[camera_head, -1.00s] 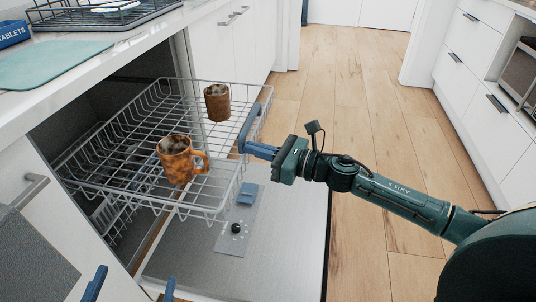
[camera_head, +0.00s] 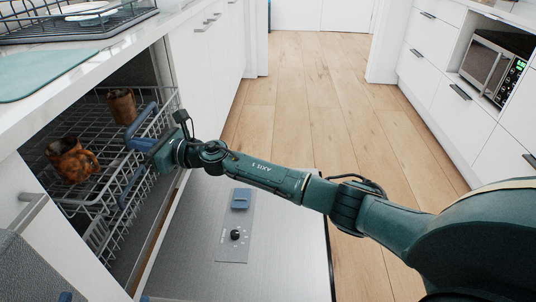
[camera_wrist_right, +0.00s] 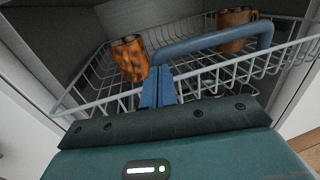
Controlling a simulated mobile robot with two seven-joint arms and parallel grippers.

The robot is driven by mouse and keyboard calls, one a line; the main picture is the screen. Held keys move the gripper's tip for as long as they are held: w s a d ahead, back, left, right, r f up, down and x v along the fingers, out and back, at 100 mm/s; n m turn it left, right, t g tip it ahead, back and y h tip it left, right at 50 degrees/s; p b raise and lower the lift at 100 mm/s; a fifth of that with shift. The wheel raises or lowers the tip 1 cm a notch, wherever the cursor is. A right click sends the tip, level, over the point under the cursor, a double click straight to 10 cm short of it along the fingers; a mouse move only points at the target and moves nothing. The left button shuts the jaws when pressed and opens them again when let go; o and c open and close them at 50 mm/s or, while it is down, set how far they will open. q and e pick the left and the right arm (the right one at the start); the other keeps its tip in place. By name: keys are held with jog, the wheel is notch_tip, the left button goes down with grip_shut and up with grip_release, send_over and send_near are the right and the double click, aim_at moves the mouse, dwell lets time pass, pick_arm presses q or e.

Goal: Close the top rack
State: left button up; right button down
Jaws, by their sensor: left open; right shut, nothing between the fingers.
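The top rack (camera_head: 105,210) is a grey wire basket, mostly inside the dishwasher, its front near the opening. It carries two brown mugs, a nearer mottled one (camera_head: 70,160) and a farther one (camera_head: 122,105). A blue handle (camera_head: 140,122) is on the rack's front; it also shows in the right wrist view (camera_wrist_right: 215,38). My right gripper (camera_head: 138,144) is shut and empty, its fingertips at the rack's front beside the handle; I cannot tell whether they touch. Its blue fingers (camera_wrist_right: 158,85) show together in the wrist view. Only a blue tip of my left gripper (camera_head: 65,297) shows at the bottom edge.
The dishwasher door (camera_head: 200,255) lies open and flat below the rack. A counter with a teal mat (camera_head: 45,72) and a dish rack (camera_head: 90,25) is above left. Wooden floor (camera_head: 300,110) is clear; a microwave (camera_head: 490,65) stands at right.

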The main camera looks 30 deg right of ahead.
jog(key=b, duration=0.5)
send_over(117, 166)
jog(key=shift+f, duration=0.25)
jog(key=shift+b+x, duration=0.65)
jog(key=shift+x, duration=0.15)
jog(key=shift+w+a+r, duration=0.1)
jog(key=shift+a+r, duration=0.1)
jog(key=shift+a, duration=0.05)
jog(key=shift+r, duration=0.15)
pick_arm(q)
jog(key=shift+w+d+r+t+h, duration=0.25)
jog(key=shift+r+t+h, duration=0.1)
jog(key=shift+r+h, duration=0.2)
jog(key=shift+w+d+r+t+h, duration=0.15)
jog(key=shift+d+r+t+h, duration=0.2)
jog(key=shift+h, duration=0.3)
pick_arm(e)
jog(key=shift+r, duration=0.15)
